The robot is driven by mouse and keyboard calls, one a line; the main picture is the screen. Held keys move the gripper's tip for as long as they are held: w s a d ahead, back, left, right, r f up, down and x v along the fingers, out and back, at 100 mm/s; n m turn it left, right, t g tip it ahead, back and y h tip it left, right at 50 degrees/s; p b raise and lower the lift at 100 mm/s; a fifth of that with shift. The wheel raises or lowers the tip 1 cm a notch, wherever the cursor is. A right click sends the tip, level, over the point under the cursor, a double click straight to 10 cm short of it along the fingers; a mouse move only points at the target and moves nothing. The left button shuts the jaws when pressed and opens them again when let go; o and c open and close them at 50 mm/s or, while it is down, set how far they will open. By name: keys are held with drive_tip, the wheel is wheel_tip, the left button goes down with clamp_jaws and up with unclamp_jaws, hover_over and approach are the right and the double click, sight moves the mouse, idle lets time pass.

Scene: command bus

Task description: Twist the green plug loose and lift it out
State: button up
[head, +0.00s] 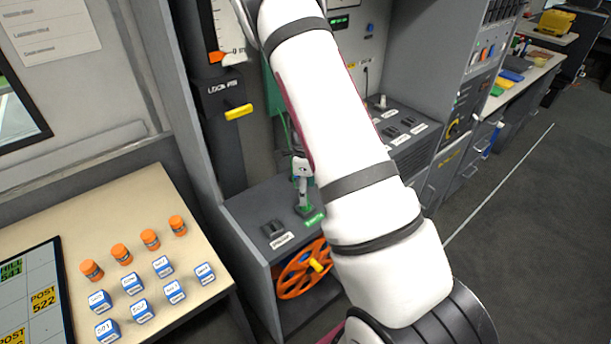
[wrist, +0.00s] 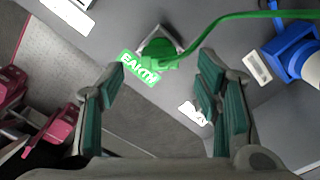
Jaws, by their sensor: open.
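The green plug (wrist: 160,52) sits in a socket on a grey panel, in the upper middle of the wrist view. A green cable (wrist: 235,16) runs from it to the right. A green label reading EARTH (wrist: 139,68) is beside it and also shows in the head view (head: 315,219). My gripper (wrist: 162,70) is open, its two green-padded fingers left and right of the plug with a gap on each side. In the head view my gripper (head: 302,188) is above the grey cabinet top, close to the label. There the plug is mostly hidden by my gripper.
A blue connector (wrist: 292,48) stands to the right of the plug in the wrist view. An orange wheel (head: 303,270) is below the cabinet top. A desk (head: 140,200) with several orange-capped jars and blue-white blocks is on the left. Open floor (head: 530,220) lies at the right.

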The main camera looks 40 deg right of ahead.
drive_tip(key=shift+f, duration=2.1)
drive_tip(key=c, duration=1.2)
drive_tip(key=shift+c, duration=0.2)
